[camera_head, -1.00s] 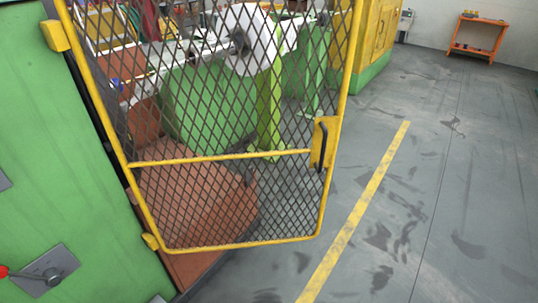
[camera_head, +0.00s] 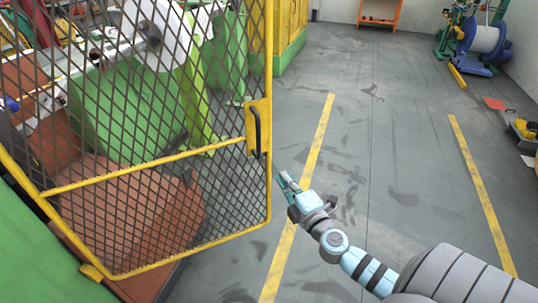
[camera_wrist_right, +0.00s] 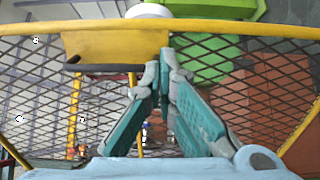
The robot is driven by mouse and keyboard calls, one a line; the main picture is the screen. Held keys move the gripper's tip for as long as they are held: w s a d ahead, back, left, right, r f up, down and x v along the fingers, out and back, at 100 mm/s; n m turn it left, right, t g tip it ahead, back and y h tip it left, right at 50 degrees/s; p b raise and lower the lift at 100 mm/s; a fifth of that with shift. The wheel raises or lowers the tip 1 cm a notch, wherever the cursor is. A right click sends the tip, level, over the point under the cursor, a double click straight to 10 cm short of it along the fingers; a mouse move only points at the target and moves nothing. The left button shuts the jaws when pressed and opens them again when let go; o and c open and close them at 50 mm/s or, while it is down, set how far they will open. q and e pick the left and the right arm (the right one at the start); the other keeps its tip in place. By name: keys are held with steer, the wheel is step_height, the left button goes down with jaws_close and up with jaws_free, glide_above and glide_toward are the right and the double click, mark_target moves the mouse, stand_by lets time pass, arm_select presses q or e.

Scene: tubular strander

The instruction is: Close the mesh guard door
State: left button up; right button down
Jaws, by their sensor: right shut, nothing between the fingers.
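The mesh guard door (camera_head: 150,165) has a yellow frame and dark diamond mesh and stands swung open in the head view. Its black handle (camera_head: 256,130) sits on a yellow plate at the door's right edge. My right gripper (camera_head: 281,177) is shut and empty, just right of the door edge and a little below the handle, apart from it. In the right wrist view the fingers (camera_wrist_right: 166,62) point at the yellow handle plate (camera_wrist_right: 115,45), and the black handle shows left of the fingertips. My left gripper is not in view.
Behind the mesh are a green machine part (camera_head: 125,110) and a reddish-brown block (camera_head: 130,215). Yellow floor lines (camera_head: 300,190) cross the open grey floor on the right. A blue reel stand (camera_head: 484,42) and an orange table (camera_head: 379,14) stand far back.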

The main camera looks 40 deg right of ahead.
mark_target(265, 149)
steer(key=w, duration=0.3)
steer(key=w+d, duration=0.1)
steer(key=w, duration=0.3)
steer(key=w+d, duration=0.1)
steer(key=w, duration=0.3)
steer(key=shift+w+d+f, duration=0.1)
steer(key=shift+w+d, duration=0.1)
steer(key=shift+d, duration=0.05)
steer(key=shift+w, duration=0.1)
